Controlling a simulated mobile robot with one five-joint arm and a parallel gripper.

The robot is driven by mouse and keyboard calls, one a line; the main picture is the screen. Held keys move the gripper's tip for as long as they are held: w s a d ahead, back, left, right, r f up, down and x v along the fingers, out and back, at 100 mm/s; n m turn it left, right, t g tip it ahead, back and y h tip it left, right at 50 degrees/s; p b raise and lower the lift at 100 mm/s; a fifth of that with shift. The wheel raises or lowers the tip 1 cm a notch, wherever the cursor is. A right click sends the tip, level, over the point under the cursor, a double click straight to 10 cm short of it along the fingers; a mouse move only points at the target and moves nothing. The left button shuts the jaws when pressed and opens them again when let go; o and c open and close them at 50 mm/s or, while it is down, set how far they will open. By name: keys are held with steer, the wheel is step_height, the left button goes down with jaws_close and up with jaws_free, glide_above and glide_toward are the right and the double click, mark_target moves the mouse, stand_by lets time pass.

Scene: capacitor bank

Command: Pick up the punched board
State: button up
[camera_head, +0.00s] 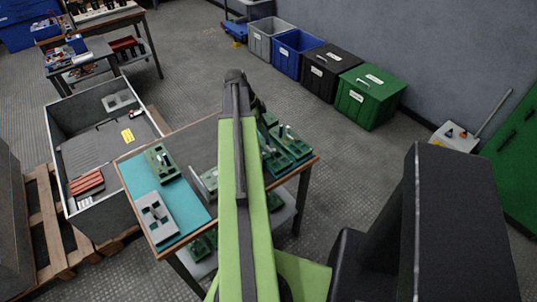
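A light grey board with dark square openings (156,219) lies on the teal mat (195,204) at the left front of the workbench; it looks like the punched board. A green board with a pale metal part (161,163) lies behind it on the same mat. My green arm reaches up across the middle of the view, over the bench and to the right of the grey board. The arm's far end is dark, and my gripper's fingers cannot be made out. The arm hides the middle of the bench top.
Several green boards with fittings (286,143) crowd the bench's right side. A grey bin (107,131) on a wooden pallet (48,225) stands close to the left. Crates, including a green one (369,99), line the back wall. Open floor lies behind the bench.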

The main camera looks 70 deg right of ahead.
mark_target(268, 144)
steer(key=b+x, duration=0.3)
steer(key=x, duration=0.1)
steer(key=shift+w+d+f, duration=0.1)
steer(key=shift+f, duration=0.1)
steer(key=shift+r, duration=0.2)
jaws_close()
stand_by(0.9)
